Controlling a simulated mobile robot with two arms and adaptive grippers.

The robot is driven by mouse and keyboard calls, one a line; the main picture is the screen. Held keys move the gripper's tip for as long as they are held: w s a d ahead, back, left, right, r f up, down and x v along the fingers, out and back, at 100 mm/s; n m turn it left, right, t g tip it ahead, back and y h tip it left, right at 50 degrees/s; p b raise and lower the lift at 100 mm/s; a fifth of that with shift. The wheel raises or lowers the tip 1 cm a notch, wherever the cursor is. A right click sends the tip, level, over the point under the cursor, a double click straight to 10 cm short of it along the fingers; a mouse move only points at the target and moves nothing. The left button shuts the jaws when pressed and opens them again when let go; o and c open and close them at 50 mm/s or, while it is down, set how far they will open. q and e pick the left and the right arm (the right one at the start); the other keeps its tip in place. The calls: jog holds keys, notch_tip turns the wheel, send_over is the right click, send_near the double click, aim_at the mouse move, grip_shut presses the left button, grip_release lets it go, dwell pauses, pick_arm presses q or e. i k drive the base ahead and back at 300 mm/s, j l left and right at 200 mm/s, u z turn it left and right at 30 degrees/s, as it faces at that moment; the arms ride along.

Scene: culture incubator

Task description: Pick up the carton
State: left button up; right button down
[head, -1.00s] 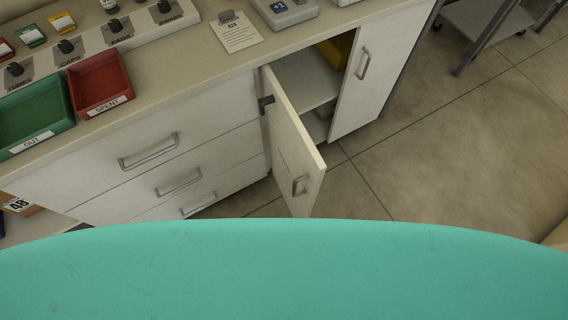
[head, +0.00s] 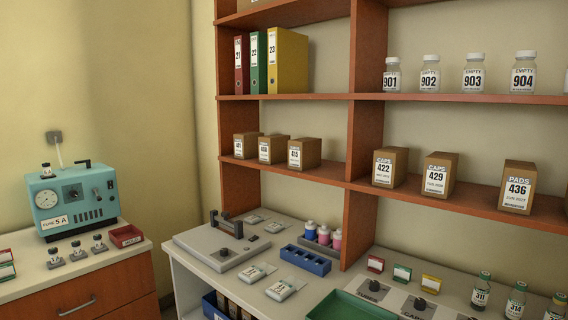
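Several brown cartons with white labels stand on the middle shelf. On its right part are the CAPS 422 carton (head: 389,167), the CAPS 429 carton (head: 438,175) and the PADS 436 carton (head: 517,187). Smaller cartons stand on the left part, among them a left one (head: 246,145), a middle one (head: 272,149) and one that seems to read 415 (head: 303,153). Which carton is meant cannot be told. Neither of my grippers shows in the head view.
The wooden shelf (head: 450,202) has an upright divider (head: 361,110). Binders (head: 287,62) and EMPTY bottles (head: 474,74) stand above. The counter below holds a grey device (head: 222,246), a blue rack (head: 305,260), a green tray (head: 350,306) and vials (head: 481,291). A teal machine (head: 73,199) stands at left.

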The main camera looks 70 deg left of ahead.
aim_at(272, 148)
jog(key=u, duration=2.25)
